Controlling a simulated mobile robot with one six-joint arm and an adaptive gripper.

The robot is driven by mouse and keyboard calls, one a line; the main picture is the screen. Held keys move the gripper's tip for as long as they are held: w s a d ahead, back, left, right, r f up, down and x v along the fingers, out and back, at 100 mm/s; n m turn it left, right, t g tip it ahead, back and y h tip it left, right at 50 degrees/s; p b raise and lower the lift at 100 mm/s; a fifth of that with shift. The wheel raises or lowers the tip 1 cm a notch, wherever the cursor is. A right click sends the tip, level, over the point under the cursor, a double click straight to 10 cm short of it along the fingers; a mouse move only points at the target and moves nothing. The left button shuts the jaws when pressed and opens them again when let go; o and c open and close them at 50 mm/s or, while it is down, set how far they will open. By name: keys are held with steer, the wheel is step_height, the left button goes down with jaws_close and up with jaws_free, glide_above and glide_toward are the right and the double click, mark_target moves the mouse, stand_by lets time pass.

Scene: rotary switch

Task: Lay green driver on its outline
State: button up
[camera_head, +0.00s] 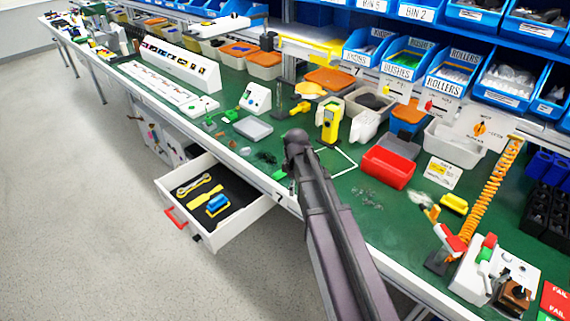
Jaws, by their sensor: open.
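I cannot pick out the green driver for certain. A small green piece (278,174) shows at the bench's front edge, left of my arm, and may be part of it. An open white drawer (238,222) juts out below the bench, with a dark bed inside. A pale wrench (194,184), a yellow tool (204,195) and a blue item (217,205) lie in it. I cannot make out a driver-shaped outline there. White corner lines (351,163) mark the green bench top right of my arm. My arm crosses the front edge; its gripper does not show.
An orange coiled hose (492,185) rises at the right. Blue bins line the back. The floor left of the drawer is clear.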

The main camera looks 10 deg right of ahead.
steer(key=w+r+n+p, duration=0.8)
steer(key=w+n, duration=0.4)
steer(key=w, duration=0.2)
steer(key=shift+r, duration=0.45)
steer(key=shift+a+f, duration=0.1)
step_height(320, 180, down, 8)
steer(key=b, duration=0.8)
steer(key=shift+f+b, duration=0.25)
steer(key=shift+b, duration=0.1)
steer(key=shift+w+f+b, duration=0.15)
steer(key=shift+f+b, duration=2.45)
jaws_close()
